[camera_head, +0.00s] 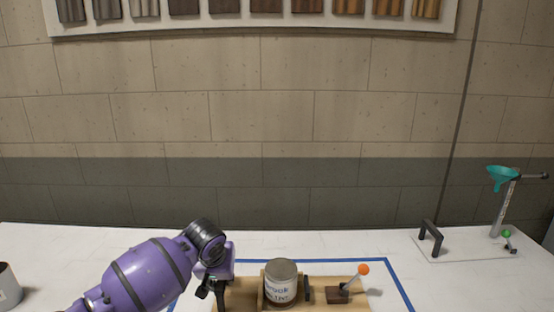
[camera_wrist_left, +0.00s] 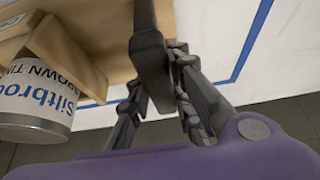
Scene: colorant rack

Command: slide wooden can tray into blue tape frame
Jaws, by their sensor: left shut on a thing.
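The wooden can tray (camera_head: 240,298) stands at the bottom of the head view, its near side cut off. It holds a grey can with a white label (camera_head: 281,284). The blue tape frame (camera_head: 395,275) shows on the table behind and to the right of the tray. My left gripper (camera_head: 214,287) is at the tray's left end. In the left wrist view, its fingers are shut on a dark tray handle (camera_wrist_left: 150,55). The tray wood (camera_wrist_left: 105,30), the can (camera_wrist_left: 40,95) and a tape corner (camera_wrist_left: 240,65) also show there. My right gripper is not in view.
A lever with an orange knob (camera_head: 362,269) rises from a small block at the tray's right. A plate with a black handle (camera_head: 431,238) and a teal funnel stand (camera_head: 502,178) are at the right. Another can (camera_head: 8,288) is at the left edge. The table behind the tape is clear.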

